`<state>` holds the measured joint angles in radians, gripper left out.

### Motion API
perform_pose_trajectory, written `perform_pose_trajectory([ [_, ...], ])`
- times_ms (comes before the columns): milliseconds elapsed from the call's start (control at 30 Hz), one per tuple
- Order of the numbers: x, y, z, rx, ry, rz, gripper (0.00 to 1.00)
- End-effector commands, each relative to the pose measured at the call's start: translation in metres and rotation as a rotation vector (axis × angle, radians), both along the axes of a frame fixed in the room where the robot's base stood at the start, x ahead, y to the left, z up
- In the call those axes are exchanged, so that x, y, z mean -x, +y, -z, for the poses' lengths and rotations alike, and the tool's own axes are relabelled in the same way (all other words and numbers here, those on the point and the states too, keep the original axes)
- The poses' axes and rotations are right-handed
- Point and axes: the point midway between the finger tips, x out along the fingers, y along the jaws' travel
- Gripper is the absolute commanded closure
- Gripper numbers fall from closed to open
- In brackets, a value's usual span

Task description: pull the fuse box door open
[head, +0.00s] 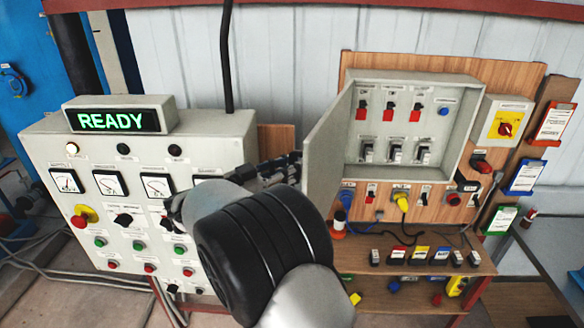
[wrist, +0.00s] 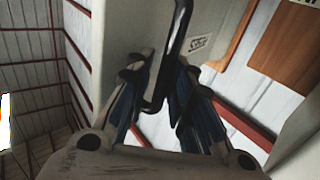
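The fuse box (head: 466,120) is a pale grey box on a wooden board at the right of the head view. Its door (head: 325,145) stands open, swung out at the box's left side, and the switches and fuses inside show. My gripper (head: 291,168) is at the door's outer face, partly hidden by my own arm. In the wrist view the black bar handle (wrist: 178,35) runs between the two blue-padded fingers of my gripper (wrist: 163,75), which close in around it. The grey door (wrist: 130,28) is behind the handle.
A grey control console (head: 125,205) with a lit READY display (head: 110,121) stands close at the left of my arm. A wooden shelf (head: 350,258) with small parts is below the box. Coloured tags (head: 524,176) hang at the far right.

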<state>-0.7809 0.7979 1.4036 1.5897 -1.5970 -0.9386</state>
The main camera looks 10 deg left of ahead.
Motion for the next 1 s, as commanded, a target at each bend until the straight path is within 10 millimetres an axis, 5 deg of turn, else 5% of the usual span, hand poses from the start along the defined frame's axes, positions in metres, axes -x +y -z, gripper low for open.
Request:
perform_pose_trajectory([
  [467,0.001,0.001,0.0,-0.001,-0.001,0.0,0.69],
  [1000,0.067,0.073,0.001,-0.001,-0.001,-0.002,0.69],
])
